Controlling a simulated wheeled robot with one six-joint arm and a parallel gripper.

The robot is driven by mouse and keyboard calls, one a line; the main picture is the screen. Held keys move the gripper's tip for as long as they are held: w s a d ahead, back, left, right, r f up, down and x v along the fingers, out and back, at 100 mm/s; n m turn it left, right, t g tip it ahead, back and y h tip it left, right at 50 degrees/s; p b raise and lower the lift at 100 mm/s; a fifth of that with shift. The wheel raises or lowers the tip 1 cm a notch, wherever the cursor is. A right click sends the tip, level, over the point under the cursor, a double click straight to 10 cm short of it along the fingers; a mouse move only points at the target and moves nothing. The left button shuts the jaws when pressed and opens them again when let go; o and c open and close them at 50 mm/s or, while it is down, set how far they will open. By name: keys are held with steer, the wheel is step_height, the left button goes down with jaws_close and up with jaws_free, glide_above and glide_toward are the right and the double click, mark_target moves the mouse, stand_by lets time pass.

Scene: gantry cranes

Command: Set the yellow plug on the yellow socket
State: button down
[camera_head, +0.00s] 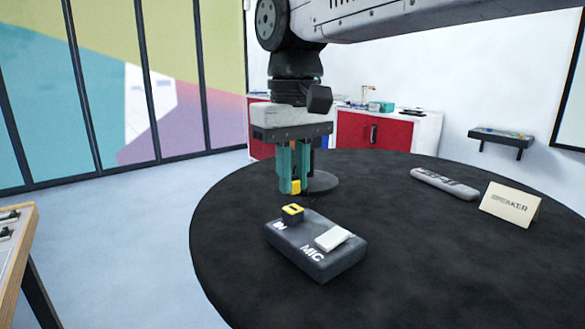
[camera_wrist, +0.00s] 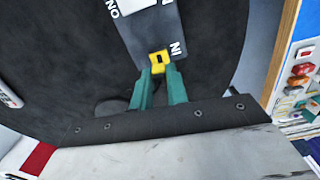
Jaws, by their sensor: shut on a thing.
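My gripper (camera_head: 293,186) is shut on the yellow plug (camera_head: 295,187), which shows between the green fingertips, pointing down. The yellow socket (camera_head: 292,212) is a small yellow and black block with a dark slot, on the far left part of the dark MIC box (camera_head: 322,266). The plug is above and behind the socket in the head view, apart from it. In the wrist view, yellow parts overlap at the fingertips (camera_wrist: 161,77), by the IN label on the box (camera_wrist: 155,32). There I cannot tell clearly where plug ends and socket begins.
The box stands on a round black table (camera_head: 430,270), with a white switch (camera_head: 333,238) on its top. A grey remote (camera_head: 444,184) and a cream BREAKER card (camera_head: 510,204) lie to the right. A dark disc (camera_head: 322,182) is behind the gripper. The table's front right is clear.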

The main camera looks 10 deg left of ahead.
mark_target(293, 175)
steer(key=shift+f, duration=1.25)
stand_by(2.4)
steer(key=c, duration=0.8)
jaws_free()
steer(key=shift+r, duration=3.5)
steer(key=shift+s, duration=0.1)
